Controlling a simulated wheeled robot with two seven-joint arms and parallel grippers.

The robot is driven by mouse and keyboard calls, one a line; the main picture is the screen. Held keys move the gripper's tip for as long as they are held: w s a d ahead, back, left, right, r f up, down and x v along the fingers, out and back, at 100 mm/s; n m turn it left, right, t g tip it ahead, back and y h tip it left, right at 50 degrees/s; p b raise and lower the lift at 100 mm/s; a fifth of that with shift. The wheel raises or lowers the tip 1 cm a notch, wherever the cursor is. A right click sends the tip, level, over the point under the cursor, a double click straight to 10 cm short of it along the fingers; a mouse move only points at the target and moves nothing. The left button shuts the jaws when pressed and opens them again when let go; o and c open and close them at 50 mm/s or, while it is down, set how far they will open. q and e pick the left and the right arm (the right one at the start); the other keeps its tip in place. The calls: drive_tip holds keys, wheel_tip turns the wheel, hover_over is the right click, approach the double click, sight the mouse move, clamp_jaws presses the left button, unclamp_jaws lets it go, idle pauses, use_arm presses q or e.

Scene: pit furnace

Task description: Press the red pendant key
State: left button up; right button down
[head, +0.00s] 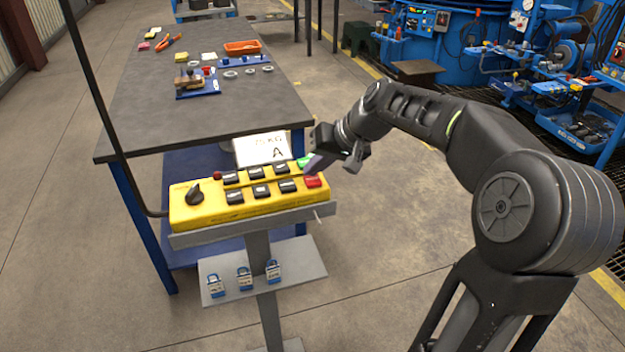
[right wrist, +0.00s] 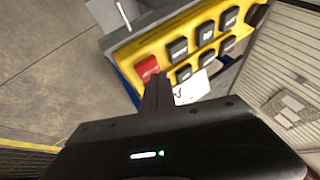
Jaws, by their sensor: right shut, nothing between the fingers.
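The yellow pendant (head: 215,207) lies on a grey stand, with black keys, a black rotary knob and a green key (head: 304,161). The red key (head: 312,181) is at its right end, in the near row. The red key also shows in the right wrist view (right wrist: 147,68), just beyond my fingertips. My right gripper (head: 314,166) is shut and empty, at the right end of the pendant by the red and green keys. In the right wrist view its shut fingers (right wrist: 156,84) point at the red key's edge; I cannot tell if they touch. My left gripper is not in view.
A grey table (head: 190,95) with an orange tray (head: 242,47) and small parts stands behind the pendant. A white card (head: 262,149) stands behind the keys.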

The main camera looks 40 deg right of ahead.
sight(314, 180)
drive_tip(key=shift+f+b, duration=0.45)
drive_tip(key=shift+f, duration=0.05)
idle(0.5)
idle(0.3)
drive_tip(key=shift+r+p, duration=0.65)
drive_tip(key=shift+r, duration=0.25)
drive_tip(key=shift+r+p, duration=1.9)
drive_tip(key=shift+r, duration=0.65)
